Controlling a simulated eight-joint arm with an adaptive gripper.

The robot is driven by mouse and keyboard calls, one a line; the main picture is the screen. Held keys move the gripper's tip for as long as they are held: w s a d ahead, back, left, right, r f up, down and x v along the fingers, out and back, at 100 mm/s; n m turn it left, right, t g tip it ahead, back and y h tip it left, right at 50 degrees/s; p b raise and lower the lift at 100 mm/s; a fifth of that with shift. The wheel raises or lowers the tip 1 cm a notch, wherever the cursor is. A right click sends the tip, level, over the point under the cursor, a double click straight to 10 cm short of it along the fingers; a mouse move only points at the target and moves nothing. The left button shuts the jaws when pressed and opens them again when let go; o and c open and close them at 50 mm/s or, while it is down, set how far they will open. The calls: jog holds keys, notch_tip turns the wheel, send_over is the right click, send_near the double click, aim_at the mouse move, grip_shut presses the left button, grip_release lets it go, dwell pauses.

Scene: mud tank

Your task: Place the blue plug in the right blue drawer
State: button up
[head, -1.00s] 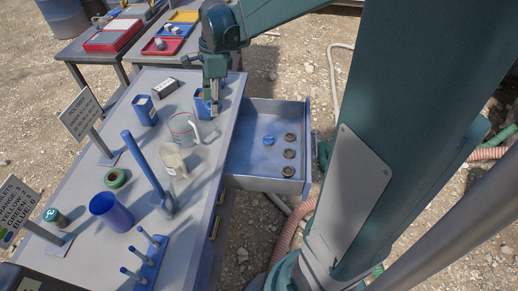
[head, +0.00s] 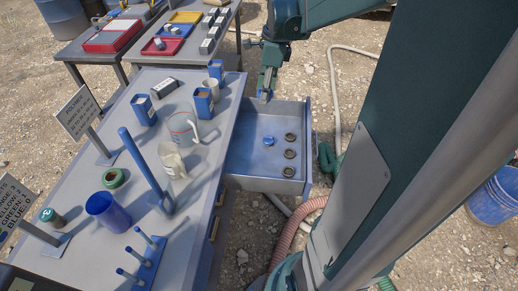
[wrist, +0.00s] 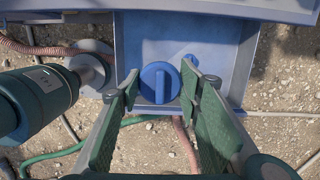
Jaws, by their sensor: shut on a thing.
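My gripper (head: 265,93) hangs over the far end of the open blue drawer (head: 245,170), which sticks out from the right side of the workbench. In the wrist view a round blue plug with a raised grip bar (wrist: 160,82) sits between the fingertips. My gripper is shut on it, above the drawer floor. In the head view the held plug is hard to make out. Another blue plug (head: 268,141) lies on the drawer floor, left of three grey round plugs (head: 289,153). The grey plugs cannot be made out in the wrist view.
The workbench (head: 230,125) holds blue open-topped boxes (head: 204,103), a clear jug (head: 182,127), a tall blue post (head: 146,160) and a blue cup (head: 108,210). A second table with trays (head: 112,36) stands behind. Hoses (head: 285,240) lie on the gravel. The drawer's left part is clear.

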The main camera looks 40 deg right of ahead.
jog(key=shift+s+d, duration=0.25)
jog(key=shift+d, duration=0.25)
jog(key=shift+f, duration=0.4)
send_over(265, 162)
notch_tip(265, 162, down, 28)
jog(key=shift+s+r, duration=0.25)
jog(key=shift+f, duration=0.1)
jog(key=shift+f+b, duration=0.85)
jog(key=shift+f, duration=2.15)
jog(key=shift+f, duration=0.1)
jog(key=shift+f+b, duration=0.55)
jog(key=shift+f, duration=1.2)
jog(key=shift+f, duration=0.2)
